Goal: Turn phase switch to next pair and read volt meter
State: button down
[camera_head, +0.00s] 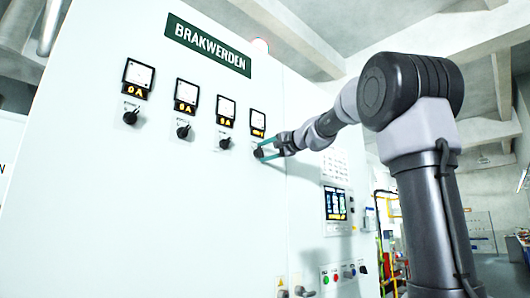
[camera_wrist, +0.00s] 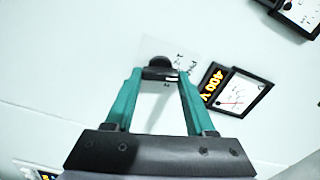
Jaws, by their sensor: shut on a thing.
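The phase switch is a black rotary knob (camera_wrist: 159,65) on a pale label plate (camera_wrist: 184,50) with small lettering, partly hidden by my fingers. In the head view the knob (camera_head: 258,153) is the rightmost in the row. My gripper (camera_wrist: 158,76) has its teal fingers closed on the knob, one on each side; it also shows in the head view (camera_head: 268,149). The volt meter (camera_wrist: 238,92) is a white dial in a black frame beside the switch, its yellow display reading 400 V. In the head view the volt meter (camera_head: 257,120) sits just above the knob, too small to read.
Three more meters with knobs stand to the left, the nearest meter (camera_head: 226,111) over its knob (camera_head: 225,143). A touch screen (camera_head: 336,204) and a row of buttons (camera_head: 337,277) are lower right on the white cabinet (camera_head: 180,220). The cabinet face below the knobs is bare.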

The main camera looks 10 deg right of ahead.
jog(key=shift+f+m, duration=0.1)
jog(key=shift+m, duration=1.2)
jog(key=shift+c, duration=1.2)
grip_release()
jog(key=v, duration=1)
jog(key=shift+s+d, duration=0.25)
jog(key=shift+s, duration=0.05)
